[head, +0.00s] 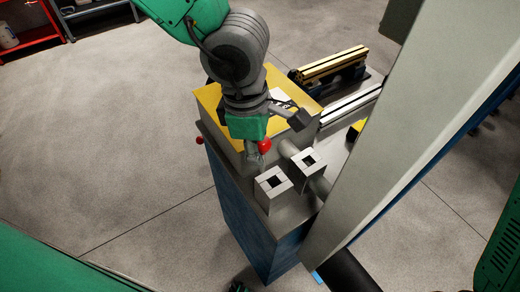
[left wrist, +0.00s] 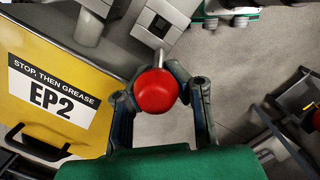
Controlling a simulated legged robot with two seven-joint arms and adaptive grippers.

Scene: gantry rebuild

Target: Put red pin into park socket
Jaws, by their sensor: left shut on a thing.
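The red pin has a round red head (head: 264,146) and a pale shaft. My left gripper (head: 258,152) is shut on it, low beside the yellow-topped box. In the left wrist view the red head (left wrist: 157,92) sits between the two dark fingers, with the shaft pointing up the picture, toward a grey block. Two grey blocks with dark square holes, a near one (head: 267,192) and a far one (head: 313,170), stand just right of the pin; I cannot tell which is the park socket. One holed block (left wrist: 160,22) shows in the left wrist view. The pin appears outside both holes.
The yellow-topped box (head: 212,97) bears an EP2 label (left wrist: 52,95) and a black handle. Another red knob (head: 199,140) is at its left side. A large pale beam (head: 420,130) crosses the right of the head view. Brass-coloured rails (head: 330,64) lie behind. The floor at left is clear.

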